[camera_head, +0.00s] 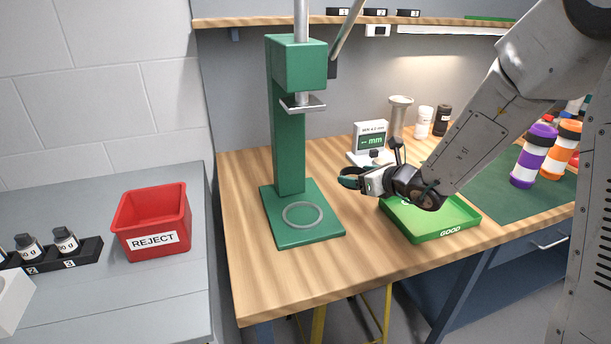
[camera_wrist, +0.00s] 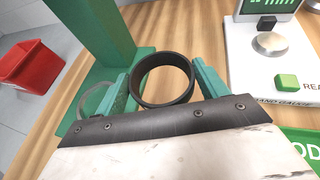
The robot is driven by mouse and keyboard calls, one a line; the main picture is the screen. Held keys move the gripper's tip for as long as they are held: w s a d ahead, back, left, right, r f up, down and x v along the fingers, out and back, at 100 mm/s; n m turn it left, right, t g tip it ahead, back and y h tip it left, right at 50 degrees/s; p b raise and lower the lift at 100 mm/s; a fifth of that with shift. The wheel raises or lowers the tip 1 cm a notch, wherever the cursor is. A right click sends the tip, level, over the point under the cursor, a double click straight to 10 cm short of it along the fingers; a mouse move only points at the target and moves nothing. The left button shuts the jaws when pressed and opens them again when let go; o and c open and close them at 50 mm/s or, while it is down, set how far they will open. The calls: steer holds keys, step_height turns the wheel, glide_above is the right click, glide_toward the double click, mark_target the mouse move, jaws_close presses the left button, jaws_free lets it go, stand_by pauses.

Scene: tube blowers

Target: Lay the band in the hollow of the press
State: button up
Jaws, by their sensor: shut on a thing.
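The green press (camera_head: 289,130) stands on the wooden bench, with a flat plate hanging above its base. The hollow (camera_head: 302,215) is a pale grey ring-shaped recess in the base, and it looks empty. In the wrist view the hollow (camera_wrist: 97,101) shows at the left, partly behind a finger. My gripper (camera_head: 352,178) is right of the press, above the bench. In the wrist view my gripper (camera_wrist: 162,88) has its teal fingers on either side of the band (camera_wrist: 160,104), a dark open ring. The fingers are shut on it, and the band is apart from the press.
A green GOOD tray (camera_head: 440,232) lies under my wrist. A measuring gauge (camera_head: 370,140) stands behind it. A red REJECT bin (camera_head: 152,222) is on the grey table at the left. The bench in front of the press is clear.

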steer(key=s+a+r+n+g+y, duration=0.1)
steer(key=s+a+n+g+y, duration=0.1)
steer(key=a, duration=0.4)
steer(key=s+a+r+n+g+y, duration=0.1)
steer(key=s+a+n+g, duration=0.1)
steer(key=a, duration=0.5)
steer(key=shift+s+a+r+n+y, duration=0.3)
steer(key=shift+s+r+n+y, duration=0.1)
steer(key=shift+s, duration=0.3)
steer(key=shift+f, duration=0.1)
glide_above(308, 218)
steer(key=shift+f, duration=2.2)
steer(key=shift+f, duration=2.25)
steer(key=o, duration=1.1)
steer(key=shift+c, duration=0.2)
